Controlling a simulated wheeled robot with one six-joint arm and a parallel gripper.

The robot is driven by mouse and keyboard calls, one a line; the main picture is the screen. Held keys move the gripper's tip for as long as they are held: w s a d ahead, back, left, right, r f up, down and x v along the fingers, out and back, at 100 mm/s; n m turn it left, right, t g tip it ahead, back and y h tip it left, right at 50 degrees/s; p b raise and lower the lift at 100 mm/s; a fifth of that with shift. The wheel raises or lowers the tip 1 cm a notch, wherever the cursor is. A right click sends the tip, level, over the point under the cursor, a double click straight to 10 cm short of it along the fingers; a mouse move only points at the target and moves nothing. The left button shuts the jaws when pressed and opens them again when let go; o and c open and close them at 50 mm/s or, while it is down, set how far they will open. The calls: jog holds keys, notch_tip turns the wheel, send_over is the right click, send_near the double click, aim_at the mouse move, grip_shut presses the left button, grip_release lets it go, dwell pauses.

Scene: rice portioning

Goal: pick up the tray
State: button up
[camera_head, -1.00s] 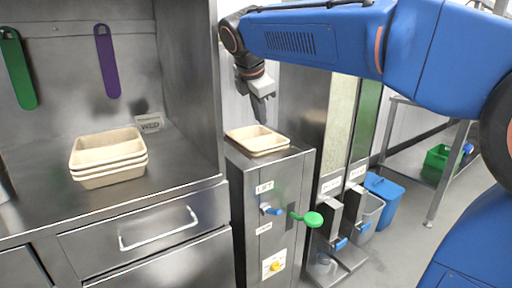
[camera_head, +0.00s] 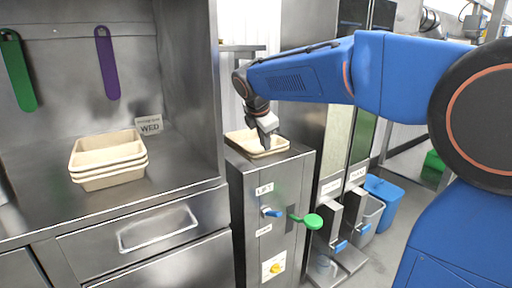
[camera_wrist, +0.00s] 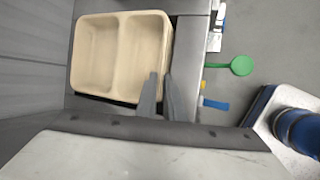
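A beige tray (camera_head: 243,140) with two compartments lies on top of the steel lift cabinet (camera_head: 268,175); it also shows in the wrist view (camera_wrist: 92,52). My gripper (camera_head: 266,146) points down at the tray's right side in the head view. In the wrist view my gripper (camera_wrist: 159,78) has its two fingers apart at the tray's lower right corner. One finger overlaps the tray and the other is just outside its edge. A gap shows between the fingers. I cannot tell whether they touch the rim.
A stack of beige trays (camera_head: 108,160) stands on the steel counter at left, next to a WED sign (camera_head: 149,125). A green knob (camera_head: 313,221) sticks out from the cabinet front. Dispensers and a blue bin (camera_head: 384,196) stand at right.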

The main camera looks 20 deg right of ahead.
aim_at(268, 155)
jog(key=x, duration=0.3)
jog(key=shift+s+f, duration=0.1)
jog(key=shift+f, duration=0.05)
grip_shut()
